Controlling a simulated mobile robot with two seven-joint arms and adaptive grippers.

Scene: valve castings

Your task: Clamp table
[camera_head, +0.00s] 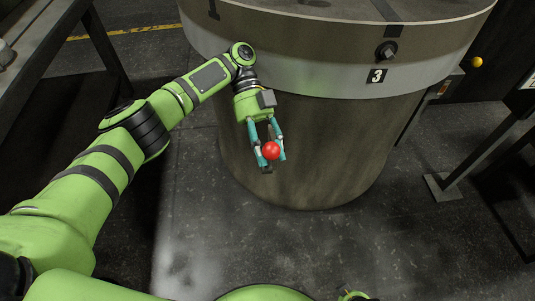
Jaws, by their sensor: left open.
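A large round table (310,82) with a grey metal band and a thick dark drum-like base stands in front of me. Its top is partly cut off by the upper edge of the view. A dark bolt-like knob (386,51) is on its band, above a label (376,76) with the number 3. My left gripper (268,160) is open and points down in front of the base. A red ball (271,150) shows at its fingertips; I cannot tell whether the fingers touch it. My right gripper is not in view.
A dark bench (40,45) stands at the left. A metal stand (455,180) with a foot on the floor is at the right. A yellow knob (477,62) shows behind the table at the right. The floor in front of the base is clear.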

